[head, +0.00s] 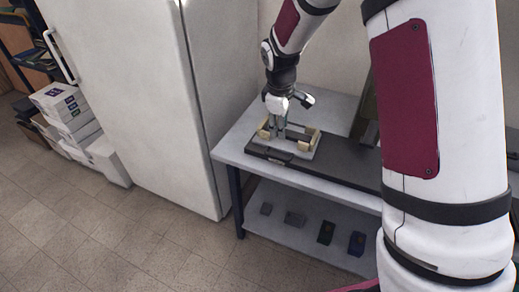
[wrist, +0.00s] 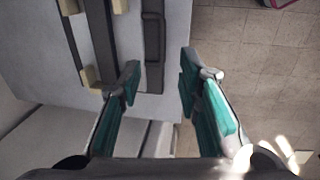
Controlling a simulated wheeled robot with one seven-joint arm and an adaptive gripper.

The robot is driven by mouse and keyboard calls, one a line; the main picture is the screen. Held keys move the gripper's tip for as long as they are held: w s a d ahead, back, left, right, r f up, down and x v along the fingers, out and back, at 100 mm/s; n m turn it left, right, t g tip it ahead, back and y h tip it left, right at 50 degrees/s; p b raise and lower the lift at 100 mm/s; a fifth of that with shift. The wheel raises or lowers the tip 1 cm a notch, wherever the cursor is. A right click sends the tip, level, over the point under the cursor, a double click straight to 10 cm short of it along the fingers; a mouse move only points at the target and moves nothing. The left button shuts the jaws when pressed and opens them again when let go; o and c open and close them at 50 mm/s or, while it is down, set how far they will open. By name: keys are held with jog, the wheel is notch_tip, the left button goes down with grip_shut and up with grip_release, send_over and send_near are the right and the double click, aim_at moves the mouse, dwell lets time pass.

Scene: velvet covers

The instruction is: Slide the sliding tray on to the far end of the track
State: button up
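The sliding tray (head: 300,152) is a light grey plate with cream blocks at its corners. It sits at the left end of the long dark track (head: 350,165) on the table. In the wrist view, cream blocks (wrist: 90,76) and a dark loop-shaped handle (wrist: 153,50) show. My gripper (head: 279,136) is low over the tray in the head view, overlapping its front-left part. In the wrist view my gripper (wrist: 161,62) is open, with the handle showing in the gap between its teal-padded fingers. I cannot tell whether the fingers touch anything.
The grey table (head: 232,150) has a lower shelf (head: 290,222) with several small dark blocks. A white fridge-like cabinet (head: 150,90) stands close to its left. White boxes (head: 70,115) are farther left. The tiled floor (head: 120,230) in front is clear. My arm hides the track's right part.

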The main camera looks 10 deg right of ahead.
aim_at(278, 157)
jog(key=f, duration=0.4)
jog(key=w+f, duration=0.1)
jog(key=f, duration=0.4)
jog(key=w+f+p, duration=0.1)
jog(key=f, duration=0.4)
jog(key=shift+w+d+f, duration=0.1)
jog(key=shift+w+d, duration=0.1)
jog(key=shift+d, duration=0.15)
grip_shut()
